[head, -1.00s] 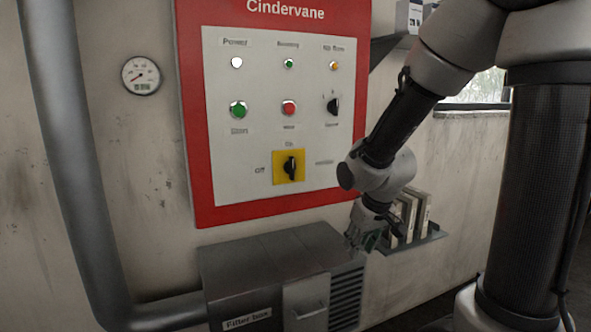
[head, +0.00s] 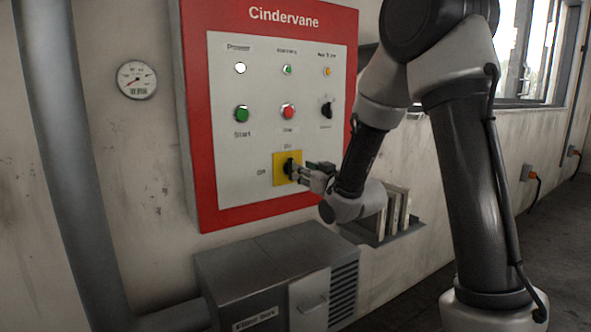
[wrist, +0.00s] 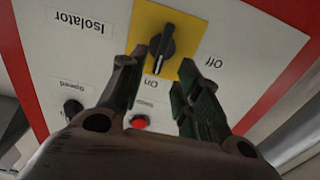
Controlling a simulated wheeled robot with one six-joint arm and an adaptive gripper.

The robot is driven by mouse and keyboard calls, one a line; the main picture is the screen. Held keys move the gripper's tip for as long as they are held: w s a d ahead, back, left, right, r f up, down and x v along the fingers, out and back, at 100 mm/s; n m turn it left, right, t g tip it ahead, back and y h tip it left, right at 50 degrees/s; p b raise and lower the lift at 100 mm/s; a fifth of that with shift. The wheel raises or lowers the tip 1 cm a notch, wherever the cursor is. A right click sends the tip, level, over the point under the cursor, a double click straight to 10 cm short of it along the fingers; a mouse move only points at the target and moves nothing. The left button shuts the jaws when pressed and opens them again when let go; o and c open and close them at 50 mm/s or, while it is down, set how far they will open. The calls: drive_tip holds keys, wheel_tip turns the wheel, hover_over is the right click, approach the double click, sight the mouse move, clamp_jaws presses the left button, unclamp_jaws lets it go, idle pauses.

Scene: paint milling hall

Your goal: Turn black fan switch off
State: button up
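The black rotary switch (head: 288,167) sits on a yellow plate low on the control panel, with On above it and Off to its left. In the wrist view, which is upside down, the black switch (wrist: 162,44) has its handle and white mark towards On. My gripper (head: 301,174) is at the panel, just right of the switch in the head view. In the wrist view my gripper (wrist: 161,66) is open, its fingertips on either side of the handle's lower end. I cannot tell whether they touch it.
The panel (head: 207,218) also has a green button (head: 241,113), a red button (head: 288,111) and a smaller black knob (head: 326,109). A grey filter box (head: 250,262) stands below, and a shelf with binders (head: 394,213) is right of my wrist.

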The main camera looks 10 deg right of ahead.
drive_tip(key=x, duration=0.5)
drive_tip(key=shift+w+a, duration=0.1)
drive_tip(key=shift+w, duration=0.1)
clamp_jaws()
